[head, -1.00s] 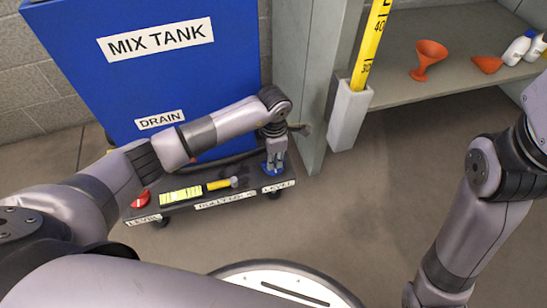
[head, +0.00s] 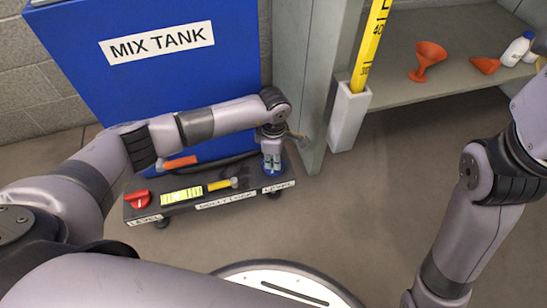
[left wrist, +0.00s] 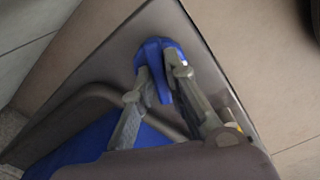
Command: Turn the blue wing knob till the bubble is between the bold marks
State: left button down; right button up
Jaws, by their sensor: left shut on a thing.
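The blue wing knob (left wrist: 155,50) sits on the right end of the low dark cart below the mix tank. In the left wrist view, my left gripper (left wrist: 163,80) has its two fingers closed on the knob's wing. In the head view, the left gripper (head: 272,162) points down over the knob, mostly covering it. The yellow-green level vial (head: 181,195) lies on the cart; its bubble and bold marks are too small to make out. My right gripper is out of view; only its arm shows at the right.
A red knob (head: 138,199) is at the cart's left end, and a yellow-handled tool (head: 222,184) lies beside the vial. The blue mix tank (head: 160,90) stands behind. A grey post and a shelf (head: 440,85) with orange funnels stand right. The floor right of the cart is clear.

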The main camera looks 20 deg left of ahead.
pick_arm(q)
jog(key=m, duration=1.2)
jog(key=shift+m+b, duration=0.3)
jog(key=shift+m, duration=0.1)
dwell(0.3)
jog(key=c, duration=1.6)
grip_release()
jog(key=shift+r, duration=0.1)
notch_tip(320, 180, up, 12)
